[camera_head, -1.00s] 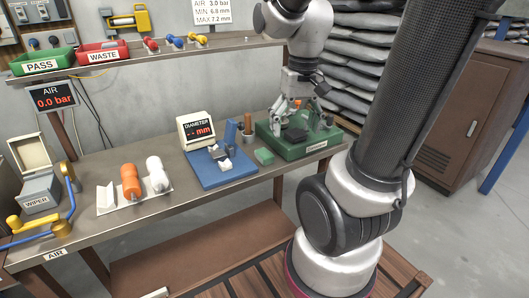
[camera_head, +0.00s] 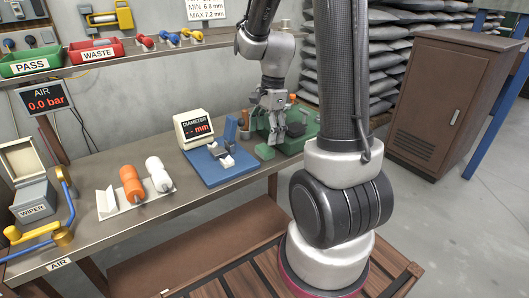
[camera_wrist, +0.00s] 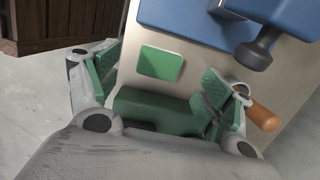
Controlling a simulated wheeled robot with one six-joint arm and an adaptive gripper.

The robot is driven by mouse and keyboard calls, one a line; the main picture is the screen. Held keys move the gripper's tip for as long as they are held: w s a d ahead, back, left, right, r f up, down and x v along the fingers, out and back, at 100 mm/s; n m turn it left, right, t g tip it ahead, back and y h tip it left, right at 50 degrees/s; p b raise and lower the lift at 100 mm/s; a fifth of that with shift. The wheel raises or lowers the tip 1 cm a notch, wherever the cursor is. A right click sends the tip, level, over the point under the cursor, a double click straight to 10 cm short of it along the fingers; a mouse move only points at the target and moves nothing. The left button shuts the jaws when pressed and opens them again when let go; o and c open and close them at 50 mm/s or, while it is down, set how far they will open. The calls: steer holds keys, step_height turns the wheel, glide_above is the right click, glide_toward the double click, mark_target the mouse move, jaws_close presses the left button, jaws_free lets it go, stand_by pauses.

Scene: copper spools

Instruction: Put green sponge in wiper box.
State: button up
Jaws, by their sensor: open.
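The green sponge (camera_head: 265,152) is a small flat block lying on the bench between the blue gauge base and the green machine; it also shows in the wrist view (camera_wrist: 160,63). My gripper (camera_head: 272,104) is open and empty, pointing down above the bench near the sponge. In the wrist view its green-padded fingers (camera_wrist: 157,92) are spread wide, with the sponge ahead between them and not touched. The wiper box (camera_head: 36,201) is a grey box labelled WIPER with its cream lid (camera_head: 22,160) raised, at the bench's left end. Its inside is hidden.
The blue base (camera_head: 218,172) with the diameter display (camera_head: 194,130) stands left of the sponge. The green machine (camera_head: 297,144) stands right and behind. Orange and white spools (camera_head: 132,184) lie on a holder. Blue and yellow air pipes (camera_head: 62,236) border the wiper box.

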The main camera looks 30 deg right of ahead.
mark_target(265, 147)
step_height(265, 147, down, 5)
steer(key=shift+r, duration=0.1)
steer(key=c, duration=1)
